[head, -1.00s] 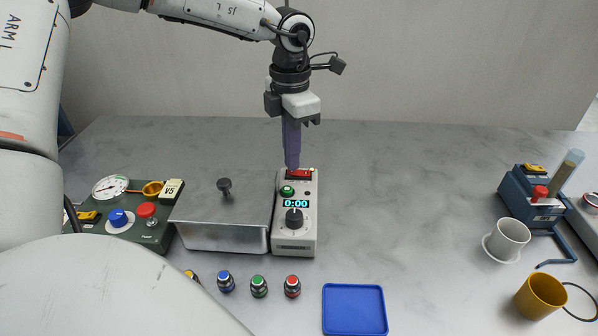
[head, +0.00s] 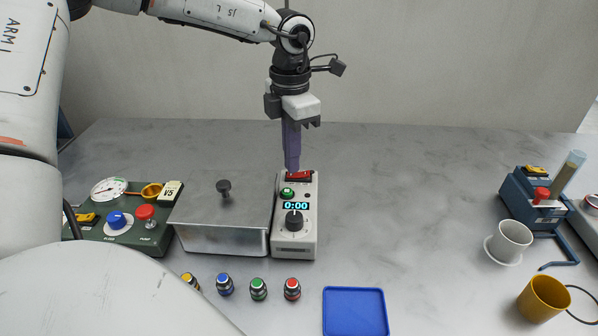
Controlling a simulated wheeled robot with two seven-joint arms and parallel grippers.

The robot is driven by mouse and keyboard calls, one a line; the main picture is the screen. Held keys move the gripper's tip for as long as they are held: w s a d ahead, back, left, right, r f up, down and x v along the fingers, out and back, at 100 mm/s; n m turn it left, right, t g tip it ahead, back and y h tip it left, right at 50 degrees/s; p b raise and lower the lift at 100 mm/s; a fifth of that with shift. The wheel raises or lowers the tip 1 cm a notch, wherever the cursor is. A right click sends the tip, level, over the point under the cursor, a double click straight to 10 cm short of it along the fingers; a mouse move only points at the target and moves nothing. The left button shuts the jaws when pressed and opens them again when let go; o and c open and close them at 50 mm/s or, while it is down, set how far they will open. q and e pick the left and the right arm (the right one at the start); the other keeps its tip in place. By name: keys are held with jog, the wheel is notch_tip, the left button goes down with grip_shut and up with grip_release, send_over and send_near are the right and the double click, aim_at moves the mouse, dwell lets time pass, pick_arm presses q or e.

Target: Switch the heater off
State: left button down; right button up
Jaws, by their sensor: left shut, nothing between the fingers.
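The heater control (head: 294,243) is a light grey box beside the metal bath with a lid (head: 222,209). On its top are a red rocker switch (head: 302,176), a green button (head: 287,193), a display (head: 296,206) reading 0:00 and a dark knob (head: 294,220). My left gripper (head: 292,168) points straight down with its purple fingers shut and empty. Its tips are at the left part of the red switch and hide some of it. I cannot tell whether they touch it. My right gripper is not in view.
A green panel (head: 125,240) with a gauge and buttons stands at the left. A white cup (head: 511,238), an orange mug (head: 543,298) and a blue device (head: 532,203) are at the right. The middle right is clear.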

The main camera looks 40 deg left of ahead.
pick_arm(q)
notch_tip(320, 180, up, 6)
jog(key=p, duration=0.2)
jog(key=shift+p, duration=0.35)
dwell(0.5)
